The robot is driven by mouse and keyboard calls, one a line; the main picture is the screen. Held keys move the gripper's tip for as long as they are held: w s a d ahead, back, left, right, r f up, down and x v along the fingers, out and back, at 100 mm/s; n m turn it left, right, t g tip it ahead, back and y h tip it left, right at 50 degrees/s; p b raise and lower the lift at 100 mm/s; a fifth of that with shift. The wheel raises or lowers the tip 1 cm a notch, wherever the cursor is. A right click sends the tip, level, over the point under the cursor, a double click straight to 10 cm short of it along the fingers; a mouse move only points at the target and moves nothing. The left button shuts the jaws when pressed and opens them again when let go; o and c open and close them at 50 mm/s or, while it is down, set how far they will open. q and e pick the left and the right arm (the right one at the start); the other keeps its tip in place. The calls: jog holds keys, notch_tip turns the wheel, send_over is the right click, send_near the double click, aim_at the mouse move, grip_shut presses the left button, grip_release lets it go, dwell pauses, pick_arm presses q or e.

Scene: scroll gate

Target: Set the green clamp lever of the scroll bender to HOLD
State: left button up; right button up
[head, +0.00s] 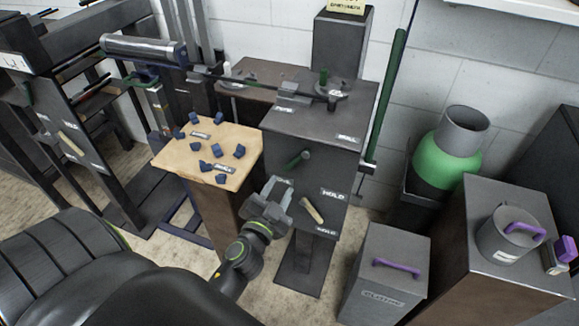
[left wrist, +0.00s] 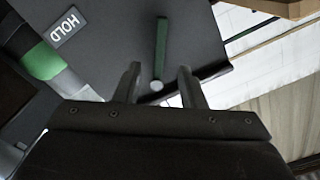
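The scroll bender (head: 272,135) is a dark cabinet with levers on its front face. A short green lever (head: 300,158) sits on that face, apart from the HOLD label (head: 333,194) lower right. In the left wrist view, the green lever (left wrist: 161,48) is a narrow bar with a pale round end, lying ahead between my fingers; the HOLD label (left wrist: 68,25) is to its left. My left gripper (head: 279,187) is open and empty, just below the lever in the head view; its fingers (left wrist: 157,80) show no clear contact. My right gripper is out of view.
A tan lever (head: 312,210) is on the face's lower part, close right of my gripper. A wooden-topped stand (head: 180,157) with several blue pieces is left. A grey box (head: 385,275) with a purple handle and a green-banded cylinder (head: 447,155) stand right.

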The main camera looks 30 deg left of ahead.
aim_at(292, 165)
pick_arm(q)
jog(key=x, duration=0.7)
jog(key=shift+w+a+p, duration=0.1)
jog(key=shift+w+p, duration=0.2)
jog(key=shift+w, duration=0.05)
grip_shut()
